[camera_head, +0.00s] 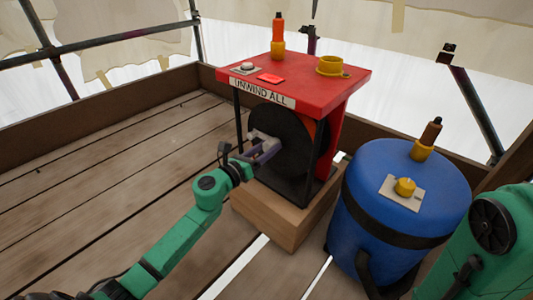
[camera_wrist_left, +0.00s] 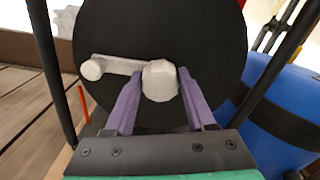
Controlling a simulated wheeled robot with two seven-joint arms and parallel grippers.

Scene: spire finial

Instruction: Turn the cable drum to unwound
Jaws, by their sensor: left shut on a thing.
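The cable drum (camera_head: 279,140) is a black disc under a red top labelled "UNWIND ALL" (camera_head: 262,92). In the left wrist view the drum (camera_wrist_left: 205,35) faces me, with a pale grey crank (camera_wrist_left: 122,63) on it. The crank runs from a faceted knob (camera_wrist_left: 160,82) near the disc's middle to a round end (camera_wrist_left: 92,69) at the left. My left gripper (camera_head: 262,143) is at the drum's face, its purple fingers (camera_wrist_left: 159,80) on both sides of the faceted knob, shut on it. My right gripper is not in view; only part of that green arm shows.
The red top (camera_head: 310,70) carries a white button, a red patch, a yellow ring (camera_head: 330,66) and an orange-and-yellow post (camera_head: 278,38). The drum stand sits on a wooden block (camera_head: 283,222). A blue barrel (camera_head: 400,190) stands close on its right. Planks at left are clear.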

